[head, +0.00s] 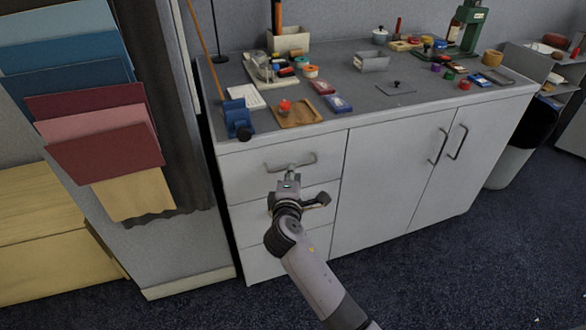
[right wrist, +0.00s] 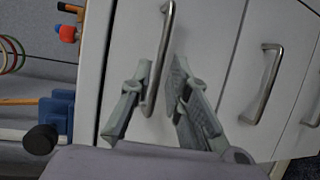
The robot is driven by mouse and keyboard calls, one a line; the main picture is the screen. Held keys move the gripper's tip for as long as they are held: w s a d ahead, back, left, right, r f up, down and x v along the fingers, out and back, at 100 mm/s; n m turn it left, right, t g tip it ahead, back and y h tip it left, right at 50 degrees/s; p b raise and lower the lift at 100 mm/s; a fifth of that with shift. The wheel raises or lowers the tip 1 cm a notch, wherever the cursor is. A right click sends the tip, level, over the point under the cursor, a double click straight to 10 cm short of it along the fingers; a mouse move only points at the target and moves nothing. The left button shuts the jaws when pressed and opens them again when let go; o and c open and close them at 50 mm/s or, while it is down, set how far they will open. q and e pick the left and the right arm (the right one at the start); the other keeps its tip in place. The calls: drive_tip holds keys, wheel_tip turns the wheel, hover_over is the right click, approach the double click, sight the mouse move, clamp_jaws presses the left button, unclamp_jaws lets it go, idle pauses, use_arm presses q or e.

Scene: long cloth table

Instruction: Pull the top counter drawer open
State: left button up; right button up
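The top counter drawer (head: 245,173) is at the upper left of the white counter front, and its front looks flush with the counter. Its metal bar handle (head: 304,160) shows in the head view, partly behind my gripper. My right gripper (head: 290,178) is at the middle of this handle. In the right wrist view the handle (right wrist: 167,40) runs between the two fingers of the right gripper (right wrist: 163,80). My left gripper is not in view.
More drawers lie below, the second with a handle (right wrist: 265,85) in the wrist view. Cupboard doors (head: 400,180) are to the right. The countertop (head: 370,110) holds a blue tool (head: 238,118), a wooden tray (head: 298,112) and small items. Dark carpet (head: 430,280) in front is clear.

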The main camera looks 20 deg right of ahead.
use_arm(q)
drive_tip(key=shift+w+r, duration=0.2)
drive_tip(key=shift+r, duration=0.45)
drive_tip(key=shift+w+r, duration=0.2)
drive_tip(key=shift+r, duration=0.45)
use_arm(e)
drive_tip(key=shift+x, duration=2.3)
clamp_jaws()
